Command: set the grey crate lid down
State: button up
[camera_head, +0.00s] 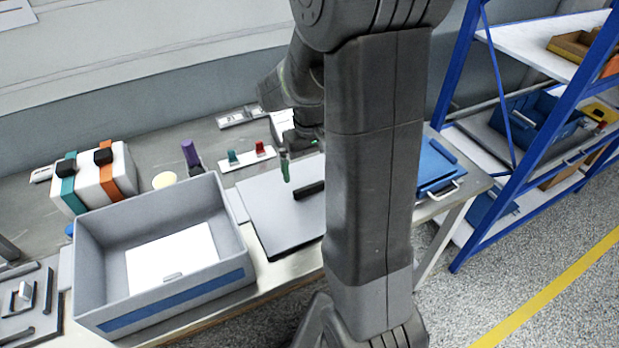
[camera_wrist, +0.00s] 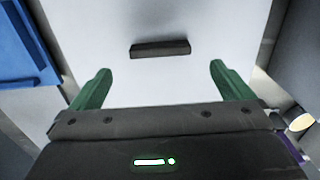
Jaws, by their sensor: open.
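The grey crate lid (camera_head: 268,222) lies flat on the table, right of the open crate, partly hidden behind my arm. Its black bar handle (camera_head: 311,189) is on top. In the wrist view the lid (camera_wrist: 150,85) fills the middle, and the handle (camera_wrist: 160,48) shows beyond my fingertips. My gripper (camera_head: 285,168) is over the lid in the head view. Its green fingers are spread wide in the wrist view (camera_wrist: 160,68), with nothing between them. The grey crate (camera_head: 90,250) stands open, with a white sheet (camera_head: 172,258) inside.
Behind the crate are a strapped white box (camera_head: 118,168), a purple-topped item (camera_head: 190,154) and a plate with green and red pieces (camera_head: 248,160). Blue trays (camera_head: 437,165) lie right of my arm. A blue-framed shelf (camera_head: 500,200) stands at right.

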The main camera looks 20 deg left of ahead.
aim_at(309, 187)
notch_tip(309, 187, up, 5)
jog(key=shift+f, duration=0.1)
